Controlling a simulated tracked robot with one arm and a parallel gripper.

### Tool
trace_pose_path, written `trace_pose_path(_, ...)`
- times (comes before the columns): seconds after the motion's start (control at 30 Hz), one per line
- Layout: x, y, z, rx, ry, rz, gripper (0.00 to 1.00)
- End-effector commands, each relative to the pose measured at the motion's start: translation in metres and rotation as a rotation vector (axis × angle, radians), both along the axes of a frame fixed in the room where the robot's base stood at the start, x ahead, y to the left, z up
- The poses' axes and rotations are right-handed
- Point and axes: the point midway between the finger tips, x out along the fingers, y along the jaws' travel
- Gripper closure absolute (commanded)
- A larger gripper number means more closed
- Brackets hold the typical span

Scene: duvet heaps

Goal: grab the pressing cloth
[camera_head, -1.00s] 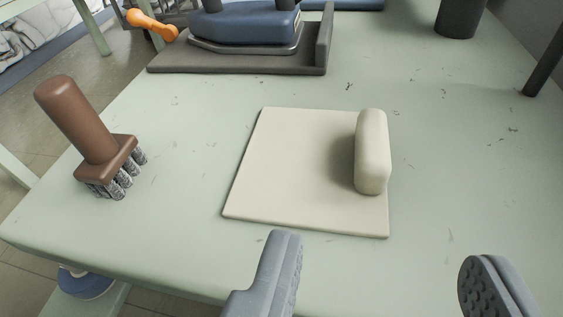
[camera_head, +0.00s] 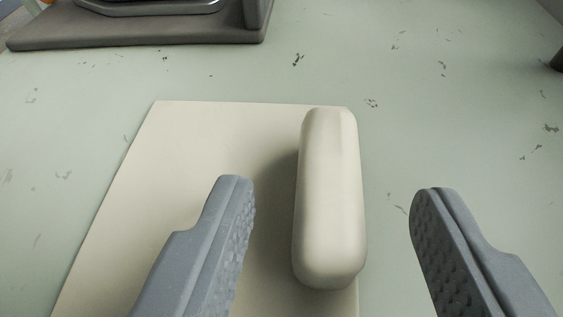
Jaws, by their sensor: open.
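The pressing cloth is a flat cream square (camera_head: 170,190) lying on the pale green table, with a thick rounded cream roll or grip (camera_head: 330,195) standing up along its right edge. My gripper (camera_head: 333,205) is open, with one grey finger to the left of the roll, over the flat part, and the other to its right, over the bare table. The roll lies between the fingers, and neither finger visibly touches it. The near edge of the cloth is cut off by the picture's bottom.
A dark grey stand (camera_head: 130,35) with the base of an iron on it is at the back left. A dark object is cut off at the right edge.

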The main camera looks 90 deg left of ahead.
Motion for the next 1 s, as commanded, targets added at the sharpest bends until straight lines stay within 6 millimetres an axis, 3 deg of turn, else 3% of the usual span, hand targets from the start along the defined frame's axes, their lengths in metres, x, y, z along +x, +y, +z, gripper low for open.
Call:
trace_pose_path(0.13, 0.001, 0.017, -0.008, 0.003, 0.001, 0.003, 0.53)
trace_pose_path(0.37, 0.002, 0.019, -0.007, 0.002, 0.001, 0.001, 0.53)
trace_pose_path(0.53, 0.002, 0.018, -0.007, 0.001, 0.002, 0.001, 0.97)
trace_pose_path(0.57, 0.002, 0.018, -0.007, 0.001, 0.002, 0.001, 1.00)
trace_pose_path(0.87, 0.002, 0.018, -0.005, 0.001, 0.002, 0.001, 1.00)
trace_pose_path(1.0, 0.002, 0.019, 0.010, 0.001, 0.000, 0.001, 1.00)
